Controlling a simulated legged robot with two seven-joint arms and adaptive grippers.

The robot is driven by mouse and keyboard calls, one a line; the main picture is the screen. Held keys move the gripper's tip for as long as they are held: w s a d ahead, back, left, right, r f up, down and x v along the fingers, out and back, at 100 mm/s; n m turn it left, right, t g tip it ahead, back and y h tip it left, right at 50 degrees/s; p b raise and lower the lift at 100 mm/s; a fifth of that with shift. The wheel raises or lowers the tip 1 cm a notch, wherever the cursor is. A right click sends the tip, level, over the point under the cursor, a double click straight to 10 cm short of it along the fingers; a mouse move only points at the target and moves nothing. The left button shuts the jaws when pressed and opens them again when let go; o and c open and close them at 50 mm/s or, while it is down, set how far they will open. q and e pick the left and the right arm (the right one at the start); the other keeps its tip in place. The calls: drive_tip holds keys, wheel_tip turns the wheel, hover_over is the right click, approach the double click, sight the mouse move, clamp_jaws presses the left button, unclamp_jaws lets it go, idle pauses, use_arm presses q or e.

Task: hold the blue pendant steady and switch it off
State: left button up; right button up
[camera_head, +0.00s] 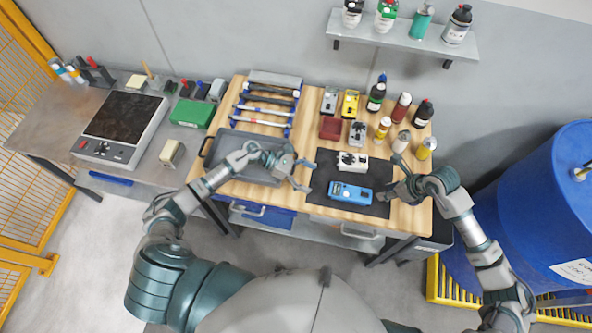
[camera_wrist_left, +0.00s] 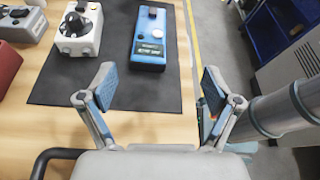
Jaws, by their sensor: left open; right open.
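The blue pendant (camera_head: 349,193) lies flat on a black mat (camera_head: 324,167) near the front edge of the wooden bench. In the left wrist view the pendant (camera_wrist_left: 150,40) shows a small display and lies ahead of the gripper, apart from it. My left gripper (camera_head: 301,175) is open and empty, left of the pendant; its two fingers frame empty space in the left wrist view (camera_wrist_left: 157,88). My right gripper (camera_head: 386,193) looks open, just right of the mat and close to the pendant's right end. Its fingers are small and dark in this view.
A white control box (camera_head: 352,161) with dark knobs sits on the mat behind the pendant. Several bottles (camera_head: 401,108) stand at the back right. A grey tray (camera_head: 229,166) lies left of the mat. A blue barrel (camera_head: 545,215) stands right of the bench.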

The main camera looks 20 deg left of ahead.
use_arm(q)
drive_tip(key=m, duration=0.1)
approach(334, 189)
drive_tip(key=x, duration=1.2)
drive_tip(key=shift+w, duration=0.2)
use_arm(e)
drive_tip(key=shift+d, duration=0.15)
